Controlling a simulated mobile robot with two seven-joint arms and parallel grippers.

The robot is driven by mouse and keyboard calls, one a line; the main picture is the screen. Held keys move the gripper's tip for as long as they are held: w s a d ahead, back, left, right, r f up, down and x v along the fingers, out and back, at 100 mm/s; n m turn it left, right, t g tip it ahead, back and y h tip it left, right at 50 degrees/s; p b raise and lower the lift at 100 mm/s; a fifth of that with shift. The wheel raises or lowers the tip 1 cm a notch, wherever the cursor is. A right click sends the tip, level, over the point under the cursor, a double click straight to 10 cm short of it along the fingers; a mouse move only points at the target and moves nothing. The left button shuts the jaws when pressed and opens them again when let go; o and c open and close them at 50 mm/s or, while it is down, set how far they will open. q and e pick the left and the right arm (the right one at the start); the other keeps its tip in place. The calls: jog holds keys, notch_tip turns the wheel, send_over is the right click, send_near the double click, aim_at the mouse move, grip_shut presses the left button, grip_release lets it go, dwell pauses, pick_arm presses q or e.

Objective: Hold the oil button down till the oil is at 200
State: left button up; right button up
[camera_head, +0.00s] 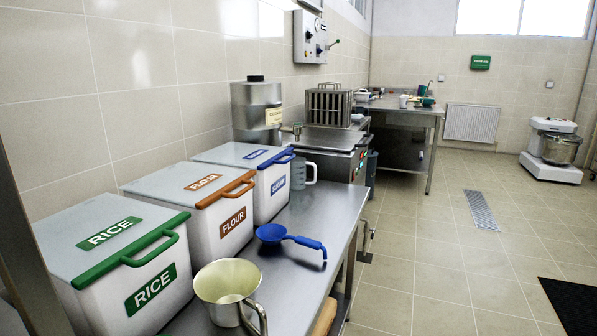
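A tall steel canister (257,108) with a black cap and a small cream label stands on the far part of the left-hand worktop. The label is too small to read. A small tap (297,131) shows at its right. Beside it is a steel unit (329,139) with small green and red buttons (361,158) on its front edge. I cannot tell which button is for oil, and no oil level or reading can be made out. Neither of my grippers is in view.
White rice (136,305), flour (222,240) and blue-lidded (271,196) bins line the near worktop (318,225). A wall control box (309,38) hangs above. The tiled floor at right is mostly clear.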

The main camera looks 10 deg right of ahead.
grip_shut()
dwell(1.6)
